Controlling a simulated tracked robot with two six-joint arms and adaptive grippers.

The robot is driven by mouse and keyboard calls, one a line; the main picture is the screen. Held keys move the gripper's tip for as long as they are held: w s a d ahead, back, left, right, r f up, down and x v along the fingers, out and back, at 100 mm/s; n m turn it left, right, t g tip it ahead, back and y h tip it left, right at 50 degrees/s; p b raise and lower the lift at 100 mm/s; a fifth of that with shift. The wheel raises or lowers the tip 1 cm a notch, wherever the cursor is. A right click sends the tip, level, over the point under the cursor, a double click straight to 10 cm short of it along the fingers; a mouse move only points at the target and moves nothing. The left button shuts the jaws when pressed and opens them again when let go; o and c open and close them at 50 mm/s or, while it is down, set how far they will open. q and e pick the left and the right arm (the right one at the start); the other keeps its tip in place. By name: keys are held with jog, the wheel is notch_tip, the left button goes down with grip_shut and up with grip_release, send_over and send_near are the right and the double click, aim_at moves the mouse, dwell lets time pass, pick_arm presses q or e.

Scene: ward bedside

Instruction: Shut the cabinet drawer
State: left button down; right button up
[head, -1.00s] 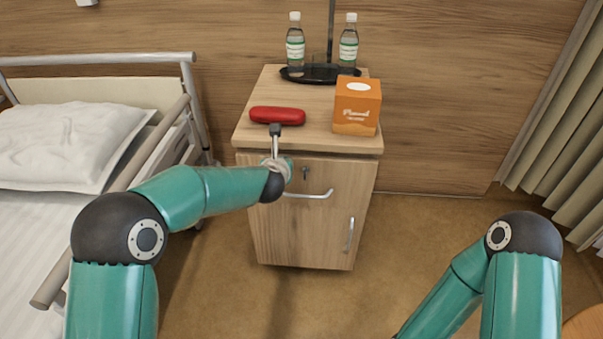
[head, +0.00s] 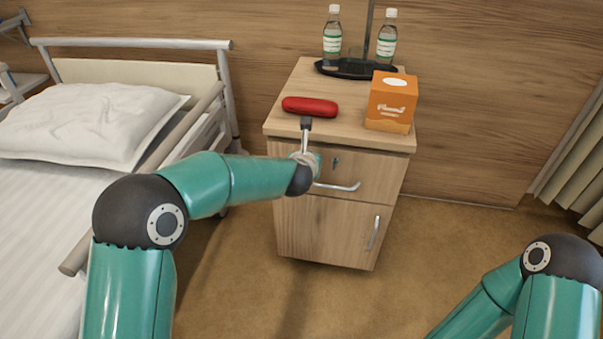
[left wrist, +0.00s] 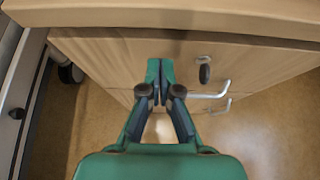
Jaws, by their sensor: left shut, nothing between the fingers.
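The wooden bedside cabinet (head: 290,235) stands in the middle of the head view. Its top drawer (head: 375,172) has a bar handle (head: 338,187) and a key (head: 335,161) in its lock. The drawer front looks flush or nearly flush with the cabinet; I cannot tell whether a small gap remains. My left gripper (left wrist: 160,62) is shut and empty, its fingertips at the drawer front, left of the key (left wrist: 204,72). I cannot tell whether they touch. In the head view my left wrist hides most of it. My right arm shows at lower right, its gripper out of frame.
On the cabinet top are a red case (head: 310,106), an orange tissue box (head: 391,105) and a black tray (head: 335,69) with two bottles. A bed (head: 60,200) with rails stands left. A lower door with its handle (head: 374,233) is under the drawer. Floor to the right is clear.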

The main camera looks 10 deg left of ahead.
pick_arm(q)
jog(key=d+f+v, duration=0.1)
jog(key=v, duration=1)
jog(key=s+a+f+m+g+y, duration=0.1)
jog(key=s+a+f+g, duration=0.1)
jog(key=a+f, duration=0.35)
jog(key=s+a+f+g, duration=0.1)
jog(key=s+a+f, duration=0.15)
jog(key=f, duration=0.65)
jog(key=s+a+f+m+g+y, duration=0.1)
jog(key=a+f+g, duration=0.1)
jog(key=a+f, duration=0.45)
jog(key=s+d+f+m+g+h, duration=0.2)
jog(key=s+f+m+g, duration=0.1)
jog(key=s+f+m, duration=0.7)
jog(key=s+d+f+m+g+h, duration=0.2)
jog(key=s+f+m, duration=0.4)
jog(key=s+m, duration=0.45)
jog(key=s+d+r+m+g+h, duration=0.1)
jog(key=s+d+m, duration=0.2)
jog(key=s+m, duration=0.5)
notch_tip(320, 180, up, 29)
jog(key=w+m+p, duration=0.2)
jog(key=p, duration=2.7)
jog(key=shift+p, duration=0.4)
pick_arm(e)
notch_tip(320, 180, up, 29)
jog(key=shift+s, duration=0.15)
